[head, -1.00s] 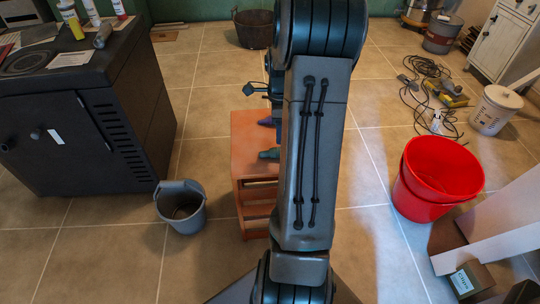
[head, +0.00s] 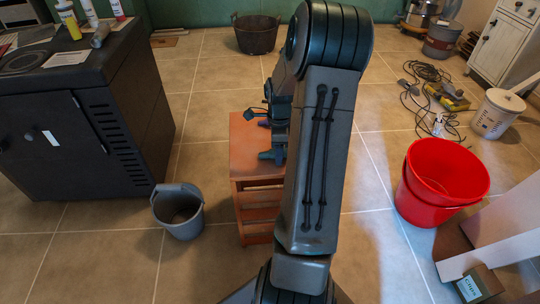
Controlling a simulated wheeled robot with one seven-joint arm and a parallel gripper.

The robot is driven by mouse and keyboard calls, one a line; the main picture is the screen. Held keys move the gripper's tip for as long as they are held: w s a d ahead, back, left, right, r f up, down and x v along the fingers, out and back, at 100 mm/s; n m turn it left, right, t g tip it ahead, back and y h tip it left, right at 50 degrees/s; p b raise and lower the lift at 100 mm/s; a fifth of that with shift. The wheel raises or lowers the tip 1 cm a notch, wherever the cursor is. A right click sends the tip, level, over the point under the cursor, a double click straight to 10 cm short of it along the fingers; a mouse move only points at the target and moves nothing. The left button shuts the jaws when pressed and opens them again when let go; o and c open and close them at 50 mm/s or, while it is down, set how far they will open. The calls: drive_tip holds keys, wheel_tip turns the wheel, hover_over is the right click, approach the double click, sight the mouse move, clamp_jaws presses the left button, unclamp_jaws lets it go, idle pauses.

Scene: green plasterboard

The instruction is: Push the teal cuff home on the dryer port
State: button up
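An orange stool-like stand (head: 243,160) with slatted lower shelves is in the middle of the head view, partly behind my arm. A small teal part (head: 270,156) shows at its top, just left of my arm link; I cannot tell whether it is the cuff, the port or both. A small bluish part (head: 264,124) shows farther back on the stand. Dark wrist parts of my arm show above the stand. My gripper's fingertips cannot be made out, and whether they touch the teal part is hidden.
A black stove-like cabinet (head: 70,130) stands at left, with a grey bucket (head: 180,212) by it. Red buckets (head: 445,180) stand at right, near a white panel (head: 500,220). Cables and tools (head: 440,95) lie at the back right. Tiled floor is clear between these.

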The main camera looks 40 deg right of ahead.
clamp_jaws()
drive_tip(key=shift+r, duration=0.15)
